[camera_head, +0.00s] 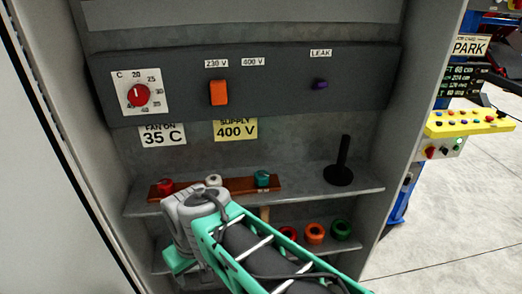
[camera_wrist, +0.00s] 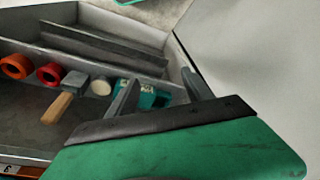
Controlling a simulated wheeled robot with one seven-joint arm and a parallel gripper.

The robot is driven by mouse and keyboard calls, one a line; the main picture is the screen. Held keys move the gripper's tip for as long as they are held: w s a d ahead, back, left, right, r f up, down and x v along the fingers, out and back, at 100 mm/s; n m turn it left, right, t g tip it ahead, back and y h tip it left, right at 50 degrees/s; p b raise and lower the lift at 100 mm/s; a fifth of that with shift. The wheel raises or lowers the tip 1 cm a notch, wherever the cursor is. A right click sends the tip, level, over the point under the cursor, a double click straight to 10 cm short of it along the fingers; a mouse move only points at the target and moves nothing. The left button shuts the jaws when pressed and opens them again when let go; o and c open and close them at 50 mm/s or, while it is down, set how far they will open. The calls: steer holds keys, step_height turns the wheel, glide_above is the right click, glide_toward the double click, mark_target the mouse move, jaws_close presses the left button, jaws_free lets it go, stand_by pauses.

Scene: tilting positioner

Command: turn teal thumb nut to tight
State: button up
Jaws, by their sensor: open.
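A teal thumb nut (camera_head: 262,179) stands at the right end of a brown wooden rail (camera_head: 226,188) on the upper shelf in the head view. A red nut (camera_head: 165,187) and a white nut (camera_head: 213,180) are on the same rail. In the wrist view my gripper (camera_wrist: 160,76) is open, its two dark fingers spread apart. Teal pieces with small labels (camera_wrist: 148,97) show beyond and partly behind the left finger; I cannot tell whether one is the thumb nut. In the head view my arm and wrist hide the fingers. The nut's tightness cannot be read.
A black upright handle on a round base (camera_head: 339,172) stands at the shelf's right. Red, orange (camera_head: 314,233) and green rings sit on the lower shelf. A hammer (camera_wrist: 68,98) lies near rings in the wrist view. Cabinet side walls bound the space.

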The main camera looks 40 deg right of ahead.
steer(key=w+d+r+m+t, duration=0.15)
steer(key=w+d+r, duration=0.35)
steer(key=d+r, duration=0.55)
steer(key=m+h, duration=0.2)
glide_toward(262, 175)
steer(key=f, duration=0.2)
steer(key=x, duration=0.5)
steer(key=p+x, duration=0.1)
steer(key=x, duration=0.1)
steer(key=shift+w+d, duration=0.3)
steer(key=shift+w, duration=0.1)
steer(key=shift+c, duration=0.3)
steer(key=c, duration=1.2)
steer(key=shift+d, duration=0.15)
jaws_close()
steer(key=shift+m, duration=0.35)
